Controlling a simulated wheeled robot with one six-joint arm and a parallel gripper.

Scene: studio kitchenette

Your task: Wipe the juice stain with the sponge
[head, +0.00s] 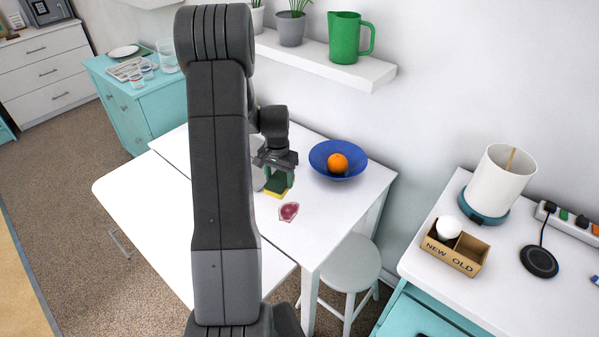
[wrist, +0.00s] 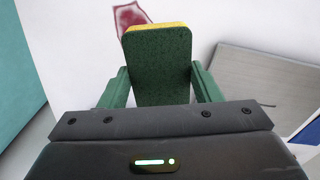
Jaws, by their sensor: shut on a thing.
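The juice stain (head: 289,212) is a small dark red patch on the white table, near its front edge. In the wrist view the stain (wrist: 131,18) shows at the top, just beyond the sponge. The sponge (wrist: 157,68) is green with a yellow layer. My gripper (wrist: 158,88) is shut on the sponge, with a green finger on each side of it. In the head view my gripper (head: 277,173) holds the sponge (head: 276,186) just behind and left of the stain. I cannot tell whether the sponge touches the table.
A blue bowl (head: 322,164) with an orange (head: 337,162) stands right of my gripper. A grey flat object (wrist: 270,84) lies right of the sponge in the wrist view. A wall shelf (head: 340,64) with a green jug (head: 347,40) hangs above. A stool (head: 346,264) stands by the table.

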